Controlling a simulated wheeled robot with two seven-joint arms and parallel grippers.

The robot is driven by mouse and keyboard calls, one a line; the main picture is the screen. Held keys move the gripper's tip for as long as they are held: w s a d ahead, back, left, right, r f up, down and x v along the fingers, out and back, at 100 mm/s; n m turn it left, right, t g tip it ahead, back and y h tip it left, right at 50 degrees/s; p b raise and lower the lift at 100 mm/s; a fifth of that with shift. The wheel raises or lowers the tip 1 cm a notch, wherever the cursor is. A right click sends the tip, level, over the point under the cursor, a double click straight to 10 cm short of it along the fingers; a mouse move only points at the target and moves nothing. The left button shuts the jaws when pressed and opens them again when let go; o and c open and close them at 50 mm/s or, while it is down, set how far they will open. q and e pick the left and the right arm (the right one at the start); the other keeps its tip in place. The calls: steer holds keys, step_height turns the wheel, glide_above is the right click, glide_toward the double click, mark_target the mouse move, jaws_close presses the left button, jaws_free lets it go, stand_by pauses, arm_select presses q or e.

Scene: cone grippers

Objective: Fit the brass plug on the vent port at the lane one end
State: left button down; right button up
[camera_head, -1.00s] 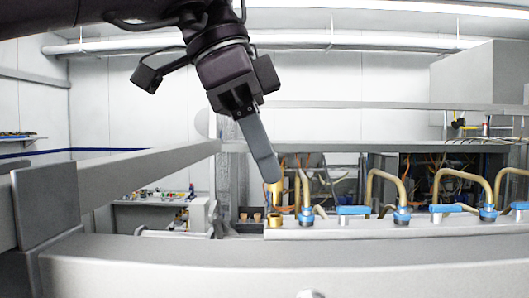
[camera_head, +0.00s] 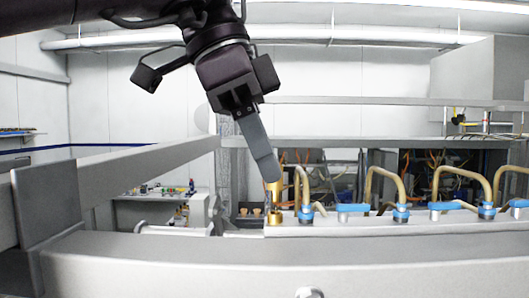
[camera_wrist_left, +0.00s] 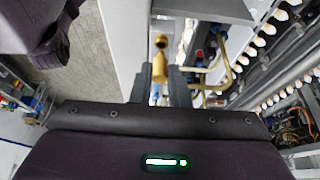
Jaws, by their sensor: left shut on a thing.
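The brass plug (camera_head: 275,194) is upright between the fingertips of my left gripper (camera_head: 270,179), which is shut on it. The vent port (camera_head: 275,218) is a short brass collar at the left end of the pale rail, directly under the plug. In the head view the plug's lower end is very close to the collar; I cannot tell whether they touch. In the left wrist view the plug (camera_wrist_left: 160,70) lies between the fingers, and the port's dark round opening (camera_wrist_left: 160,41) shows just beyond its tip. My right gripper is not in view.
Bent brass pipes (camera_head: 383,173) with blue fittings (camera_head: 401,214) stand along the rail (camera_head: 440,222) to the right, the nearest close beside the port. A wide grey beam (camera_head: 180,262) crosses the front. Small brown pieces (camera_head: 250,211) lie just left of the port.

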arm_select(q)
steer(key=shift+f+b, duration=0.75)
steer(key=shift+f, duration=0.45)
stand_by(0.8)
steer(key=c, duration=1)
jaws_free()
steer(key=shift+r+p, duration=1.3)
steer(key=shift+p, duration=0.05)
steer(key=shift+r, duration=1.2)
